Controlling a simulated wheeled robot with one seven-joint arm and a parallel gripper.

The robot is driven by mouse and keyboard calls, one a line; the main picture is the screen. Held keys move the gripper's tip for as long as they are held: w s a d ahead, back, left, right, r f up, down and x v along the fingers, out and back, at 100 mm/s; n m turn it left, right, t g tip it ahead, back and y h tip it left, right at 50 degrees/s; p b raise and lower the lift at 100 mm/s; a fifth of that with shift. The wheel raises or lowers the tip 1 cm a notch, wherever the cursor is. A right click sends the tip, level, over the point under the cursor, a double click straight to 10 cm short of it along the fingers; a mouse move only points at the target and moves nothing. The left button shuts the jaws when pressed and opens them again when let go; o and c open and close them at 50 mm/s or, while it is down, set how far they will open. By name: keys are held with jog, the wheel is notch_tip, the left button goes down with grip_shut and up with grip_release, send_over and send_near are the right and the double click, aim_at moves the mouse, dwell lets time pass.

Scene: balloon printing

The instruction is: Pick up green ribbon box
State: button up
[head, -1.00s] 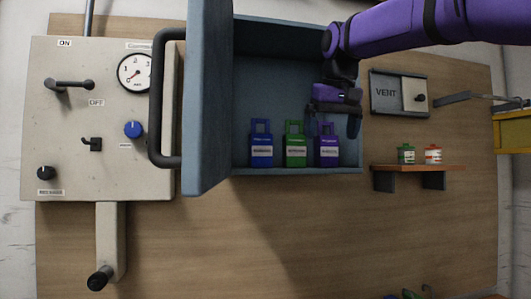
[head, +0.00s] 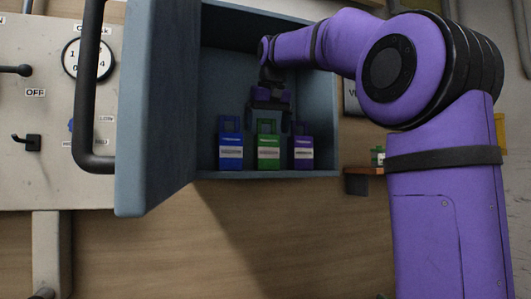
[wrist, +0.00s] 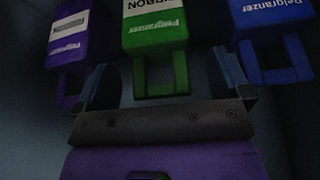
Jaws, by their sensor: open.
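The green ribbon box (head: 268,150) stands upright between the blue box (head: 230,145) and the purple box (head: 302,150) on the floor of the open blue-grey cabinet. Each box has a loop handle on top. My gripper (head: 269,122) is inside the cabinet, just above the green box. In the wrist view the green box (wrist: 155,30) shows upside down with its handle between the two open fingers of my gripper (wrist: 165,88). The fingers look apart from the handle. The purple box (wrist: 68,38) and blue box (wrist: 270,35) flank it.
The open cabinet door (head: 155,110) with its black handle (head: 90,90) stands left of the boxes. The cabinet's bottom edge (head: 265,175) runs beneath them. A control panel (head: 35,150) is at far left. A small shelf (head: 362,171) with a green can is right.

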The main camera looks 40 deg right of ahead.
jog(key=shift+x, duration=1.15)
jog(key=c, duration=1.3)
jog(key=shift+r, duration=0.1)
jog(key=shift+r, duration=1.75)
jog(key=s+a, duration=0.1)
jog(key=s, duration=0.4)
jog(key=s+a+r, duration=0.1)
jog(key=s+a, duration=0.1)
jog(key=s, duration=0.3)
jog(key=s+a, duration=0.1)
jog(key=s, duration=0.4)
jog(key=shift+s+a+r, duration=0.15)
jog(key=shift+s+a, duration=0.1)
